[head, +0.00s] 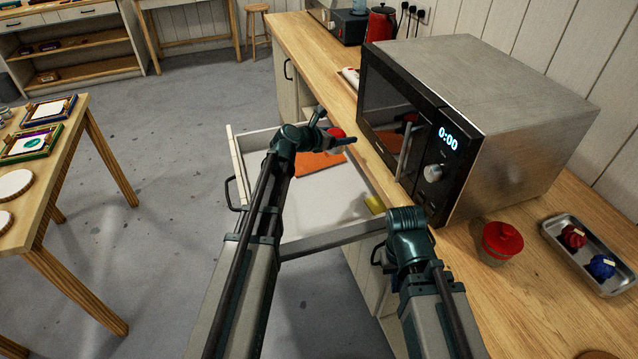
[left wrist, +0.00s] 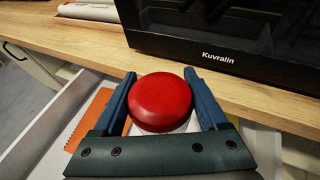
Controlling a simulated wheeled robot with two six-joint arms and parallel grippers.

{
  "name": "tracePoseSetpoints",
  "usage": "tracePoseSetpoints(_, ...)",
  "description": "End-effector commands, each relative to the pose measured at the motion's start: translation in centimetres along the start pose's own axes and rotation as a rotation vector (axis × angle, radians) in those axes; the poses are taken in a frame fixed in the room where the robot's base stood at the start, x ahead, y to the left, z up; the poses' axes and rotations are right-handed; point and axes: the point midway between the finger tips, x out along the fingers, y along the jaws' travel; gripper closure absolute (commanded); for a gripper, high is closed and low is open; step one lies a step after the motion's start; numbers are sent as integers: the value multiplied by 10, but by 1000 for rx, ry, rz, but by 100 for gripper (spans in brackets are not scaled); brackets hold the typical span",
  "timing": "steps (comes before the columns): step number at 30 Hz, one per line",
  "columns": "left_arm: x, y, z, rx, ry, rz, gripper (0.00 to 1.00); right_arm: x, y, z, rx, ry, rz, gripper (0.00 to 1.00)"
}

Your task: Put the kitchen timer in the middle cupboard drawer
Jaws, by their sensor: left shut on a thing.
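The kitchen timer, a round red disc (left wrist: 160,103), is between the two fingers of my left gripper (left wrist: 165,95), which is shut on it. In the head view my left gripper (head: 342,140) holds the red timer (head: 336,132) above the open drawer, near the counter edge. The drawer (head: 232,165) is pulled out from the cupboard under the counter. An orange flat thing (head: 316,164) and a yellow thing (head: 374,203) lie in it. My right arm's wrist (head: 408,235) is beside the drawer's near right corner; its fingertips are hidden.
A microwave (head: 520,95) stands on the wooden counter (head: 480,285), close to my left gripper. A red lidded pot (head: 502,241) and a metal tray (head: 597,270) with red and blue things are on the right. A wooden table (head: 70,150) stands at left. Grey floor lies between.

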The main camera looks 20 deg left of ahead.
Motion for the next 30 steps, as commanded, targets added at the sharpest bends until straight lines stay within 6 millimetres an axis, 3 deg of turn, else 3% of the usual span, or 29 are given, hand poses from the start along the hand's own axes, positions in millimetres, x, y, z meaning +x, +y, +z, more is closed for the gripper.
tracePoseSetpoints(5, 2, -1, -1, 0, -1, 1, 91, 2, 0, 0, 0, 0, 0, 100)
tracePoseSetpoints(11, 9, -1, -18, 0, 0, 0, 91, 20, -2, -1, 0, 0, 0, 100)
tracePoseSetpoints(30, 51, 0, -121, 0, 0, 0, 91, 131, -12, -8, -1, 0, 0, 100)
